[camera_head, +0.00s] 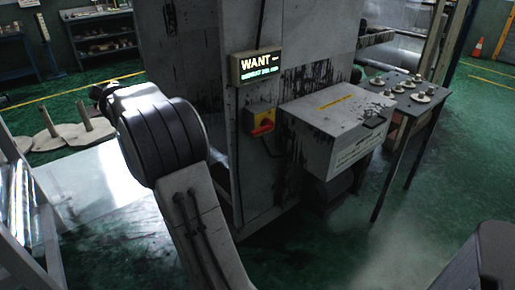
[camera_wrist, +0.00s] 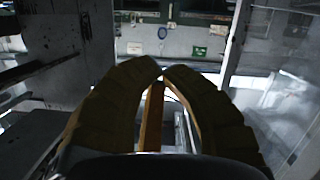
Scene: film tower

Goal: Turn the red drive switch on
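The red drive switch (camera_head: 264,129) is a small red knob on a yellow plate, on the front of a grey metal cabinet (camera_head: 205,60) in the head view. It sits below a small lit display (camera_head: 256,65) reading "WANT". Its exact turn position is too small to tell. In the wrist view my gripper (camera_wrist: 162,69) has its two dark fingers curved together, their tips meeting, with nothing seen held. The switch does not show in the wrist view. In the head view my arm is left of the switch, and the gripper is not clearly visible.
A grey box (camera_head: 335,125) juts out right of the switch. Beyond it is a dark table (camera_head: 425,105) with several small round pieces. Green floor (camera_head: 430,190) is clear at right.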

